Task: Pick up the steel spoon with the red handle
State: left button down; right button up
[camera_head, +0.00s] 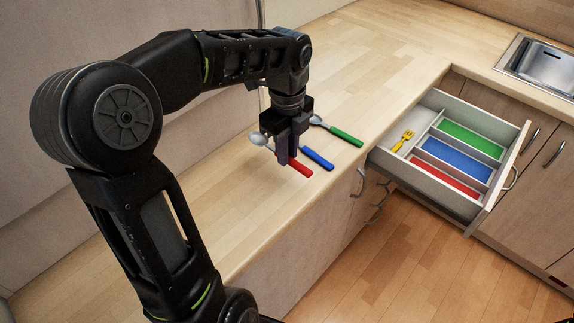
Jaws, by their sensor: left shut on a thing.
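The steel spoon with the red handle (299,167) is at the wooden counter's front part, its steel bowl (258,139) pointing to the back left. My left gripper (287,160) points down over this spoon and is shut on it, near where the handle begins. The fingers hide part of the spoon's neck. I cannot tell whether the spoon still touches the counter. My right gripper is not in view.
A blue-handled utensil (317,158) lies close to the right of the red handle, and a green-handled spoon (343,135) lies beyond it. An open drawer (431,183) has green, blue and red compartments and a yellow fork (402,140). A sink (545,66) is at the far right.

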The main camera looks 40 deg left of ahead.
pick_arm(q)
jog(key=shift+r, duration=1.55)
